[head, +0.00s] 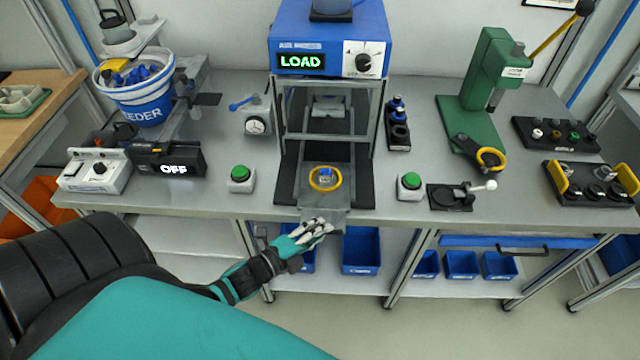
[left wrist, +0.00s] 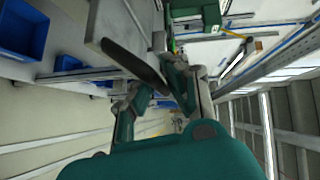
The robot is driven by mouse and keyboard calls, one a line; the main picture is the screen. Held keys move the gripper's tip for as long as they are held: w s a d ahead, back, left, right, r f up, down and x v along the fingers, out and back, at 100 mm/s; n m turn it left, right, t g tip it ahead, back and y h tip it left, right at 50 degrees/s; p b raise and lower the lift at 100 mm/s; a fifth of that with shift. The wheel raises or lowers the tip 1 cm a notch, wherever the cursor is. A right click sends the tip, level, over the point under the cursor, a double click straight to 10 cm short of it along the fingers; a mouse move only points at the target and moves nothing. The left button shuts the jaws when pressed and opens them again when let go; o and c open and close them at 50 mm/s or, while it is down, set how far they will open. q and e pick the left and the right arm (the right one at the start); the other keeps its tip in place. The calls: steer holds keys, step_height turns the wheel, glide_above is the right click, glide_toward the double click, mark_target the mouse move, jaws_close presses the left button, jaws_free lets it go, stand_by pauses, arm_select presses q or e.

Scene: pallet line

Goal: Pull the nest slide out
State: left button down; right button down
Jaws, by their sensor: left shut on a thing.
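The nest slide (head: 338,214) is a grey plate in the middle of the bench, running out of the press frame. A yellow ring nest (head: 325,178) with a small blue and metal part inside it sits on the slide, in front of the frame opening. The slide's front end sticks out past the bench edge. My left gripper (head: 318,230) is at this front end, shut on it; the fingers partly hide the grip. In the left wrist view, the fingers (left wrist: 165,88) are beside a dark flat piece (left wrist: 134,66). My right gripper is in neither view.
The press (head: 327,40) shows LOAD. Green buttons (head: 241,173) (head: 409,181) stand on both sides of the slide. A lever fixture (head: 452,196) is at the right. Blue bins (head: 361,250) sit on the lower shelf. The space in front of the bench is clear apart from my left arm.

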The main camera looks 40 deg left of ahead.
arm_select(q)
steer(key=shift+s+d+f, duration=0.1)
steer(key=shift+s+f, duration=0.2)
steer(key=shift+f, duration=0.15)
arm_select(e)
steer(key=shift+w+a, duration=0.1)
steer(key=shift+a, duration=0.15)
arm_select(q)
steer(key=c, duration=1.9)
jaws_free()
steer(key=o, duration=0.5)
steer(key=shift+s+r, duration=0.1)
steer(key=shift+r, duration=0.1)
steer(key=v, duration=1.2)
steer(key=shift+r, duration=0.1)
